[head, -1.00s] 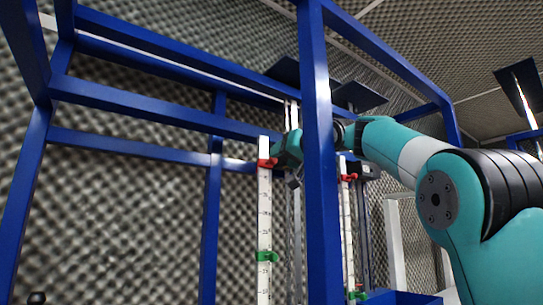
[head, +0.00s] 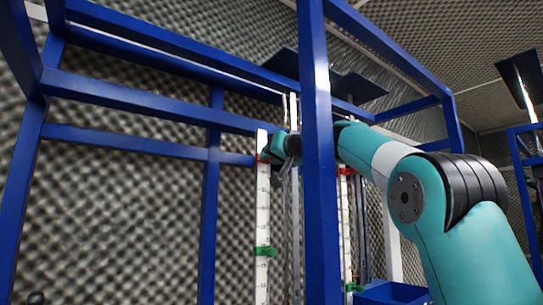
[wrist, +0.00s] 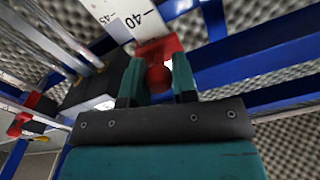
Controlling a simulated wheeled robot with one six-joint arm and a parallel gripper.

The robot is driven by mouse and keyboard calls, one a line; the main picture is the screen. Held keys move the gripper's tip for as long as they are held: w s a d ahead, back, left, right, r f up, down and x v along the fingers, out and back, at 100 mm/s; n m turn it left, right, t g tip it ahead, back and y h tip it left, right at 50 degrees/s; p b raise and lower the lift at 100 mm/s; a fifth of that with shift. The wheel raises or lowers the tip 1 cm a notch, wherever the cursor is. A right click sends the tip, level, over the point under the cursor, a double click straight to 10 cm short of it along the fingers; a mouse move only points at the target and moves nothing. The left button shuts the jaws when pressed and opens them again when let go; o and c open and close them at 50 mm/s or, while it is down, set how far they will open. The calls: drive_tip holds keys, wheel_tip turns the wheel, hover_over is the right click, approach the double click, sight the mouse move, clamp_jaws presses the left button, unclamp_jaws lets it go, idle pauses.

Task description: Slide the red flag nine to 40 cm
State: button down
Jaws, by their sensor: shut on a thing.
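A red flag (wrist: 158,52) sits on a white scale (wrist: 118,12) near its printed 40 mark in the wrist view. My gripper (wrist: 158,68) has its two fingers shut on the flag's round red knob. In the head view the scale (head: 263,210) stands upright, and the red flag (head: 261,158) is near its top, mostly covered by my gripper (head: 268,153). A green flag (head: 265,251) sits lower on the same scale. No flag number is readable, and the exact reading against the mark cannot be told.
A second scale (head: 345,225) stands to the right with its own red flag (head: 346,172) and a green flag (head: 353,287). A blue frame post (head: 318,180) rises in front of my arm. Metal rods (wrist: 60,45) and blue bars surround the scales.

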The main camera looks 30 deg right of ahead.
wheel_tip(320, 180, down, 5)
drive_tip(key=b, duration=0.4)
drive_tip(key=shift+f+b, duration=0.15)
drive_tip(key=shift+b, duration=0.2)
drive_tip(key=c, duration=0.9)
unclamp_jaws()
drive_tip(key=shift+d, duration=0.1)
drive_tip(key=s+b, duration=0.4)
drive_tip(key=s, duration=0.8)
drive_tip(key=shift+d, duration=0.2)
